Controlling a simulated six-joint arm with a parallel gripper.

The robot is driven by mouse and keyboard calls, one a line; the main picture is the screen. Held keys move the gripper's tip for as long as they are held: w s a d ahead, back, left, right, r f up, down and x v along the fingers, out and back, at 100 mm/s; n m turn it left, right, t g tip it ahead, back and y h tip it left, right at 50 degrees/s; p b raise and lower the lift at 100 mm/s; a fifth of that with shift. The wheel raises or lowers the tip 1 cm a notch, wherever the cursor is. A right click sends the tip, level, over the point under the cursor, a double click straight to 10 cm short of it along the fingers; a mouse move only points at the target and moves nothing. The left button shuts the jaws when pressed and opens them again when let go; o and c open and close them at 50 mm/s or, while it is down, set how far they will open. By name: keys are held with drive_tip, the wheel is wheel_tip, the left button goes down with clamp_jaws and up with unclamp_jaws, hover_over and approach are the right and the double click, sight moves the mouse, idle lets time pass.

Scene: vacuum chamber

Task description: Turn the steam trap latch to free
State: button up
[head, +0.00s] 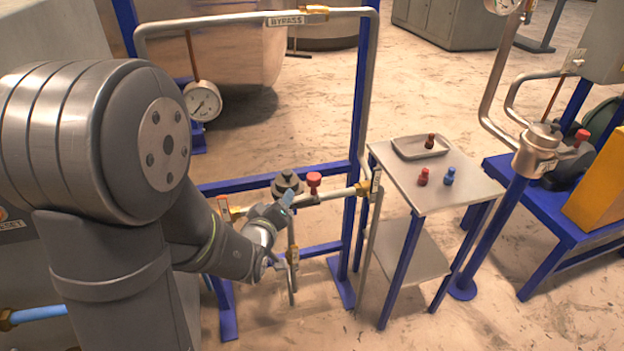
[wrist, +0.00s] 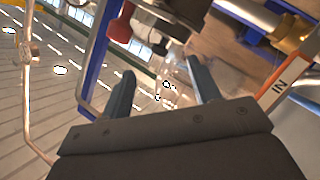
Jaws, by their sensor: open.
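The steam trap (head: 287,181), a dark round-topped body on a horizontal pipe, stands in the blue frame in the head view. A red knob (head: 314,181) rises from the pipe just right of it; it also shows at the top of the wrist view (wrist: 122,24). I cannot tell which part is the latch or how it is set. My gripper (head: 287,199) is just in front of the trap, partly hiding it and the pipe. In the wrist view its two fingers (wrist: 163,88) are apart with nothing between them.
A bypass pipe (head: 240,22) with a hanging gauge (head: 203,101) arches above. A side table (head: 478,187) at right carries a tray (head: 402,154) and small red and blue knobs. Blue frame posts (head: 359,120) stand close to the right of my gripper.

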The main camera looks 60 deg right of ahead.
sight(311, 184)
drive_tip(key=s+a+f+m+g+h, duration=0.1)
drive_tip(key=s+a+m+g+h, duration=0.3)
drive_tip(key=m, duration=0.7)
drive_tip(key=shift+t+y, duration=0.4)
drive_tip(key=shift+t, duration=0.5)
drive_tip(key=d, duration=0.5)
drive_tip(key=w+d, duration=0.1)
drive_tip(key=d, duration=1.1)
drive_tip(key=shift+w+d, duration=0.2)
drive_tip(key=shift+d, duration=0.05)
clamp_jaws()
